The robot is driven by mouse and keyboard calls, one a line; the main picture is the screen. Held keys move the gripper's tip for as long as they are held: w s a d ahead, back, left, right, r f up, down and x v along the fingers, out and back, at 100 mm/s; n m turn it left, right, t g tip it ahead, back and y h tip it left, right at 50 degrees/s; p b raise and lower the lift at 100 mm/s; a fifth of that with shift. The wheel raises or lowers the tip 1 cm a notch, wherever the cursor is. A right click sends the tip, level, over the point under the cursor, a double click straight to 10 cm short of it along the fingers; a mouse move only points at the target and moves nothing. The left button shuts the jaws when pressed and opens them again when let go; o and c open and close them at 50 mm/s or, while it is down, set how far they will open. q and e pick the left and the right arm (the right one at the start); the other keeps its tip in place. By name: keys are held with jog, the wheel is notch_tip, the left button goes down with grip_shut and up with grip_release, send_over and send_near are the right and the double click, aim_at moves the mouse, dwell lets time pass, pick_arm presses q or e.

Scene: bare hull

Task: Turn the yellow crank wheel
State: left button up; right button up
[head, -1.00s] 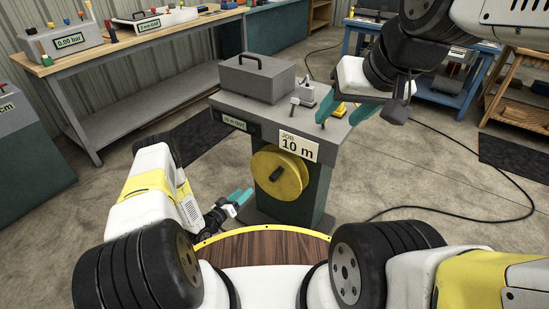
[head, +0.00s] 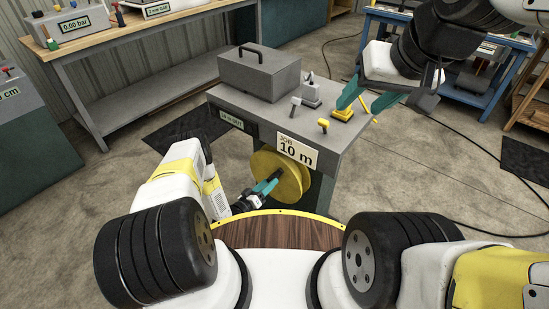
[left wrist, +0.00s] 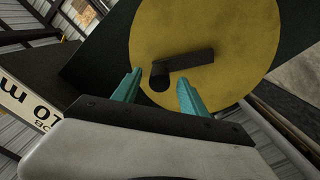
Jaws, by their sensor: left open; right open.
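The yellow crank wheel (head: 288,172) is mounted on the front of a dark green and grey stand. In the left wrist view the wheel (left wrist: 225,35) carries a dark crank handle (left wrist: 185,62). My left gripper (head: 270,182) is open in front of the wheel, and its teal fingers partly hide the handle in the head view. In the left wrist view the left gripper (left wrist: 158,88) has its fingertips on either side of the handle's knob end; I cannot tell whether they touch it. My right gripper (head: 365,100) is open and empty above the stand's right side.
The stand's top (head: 290,115) holds a grey toolbox (head: 258,75), a small lever block (head: 310,92) and a yellow-based switch (head: 343,112). A sign reading "JOB 10 m" (head: 296,150) hangs above the wheel. A workbench (head: 140,45) stands behind left. A black cable (head: 430,125) lies on the floor.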

pick_arm(q)
jog(key=shift+x, duration=1.6)
grip_shut()
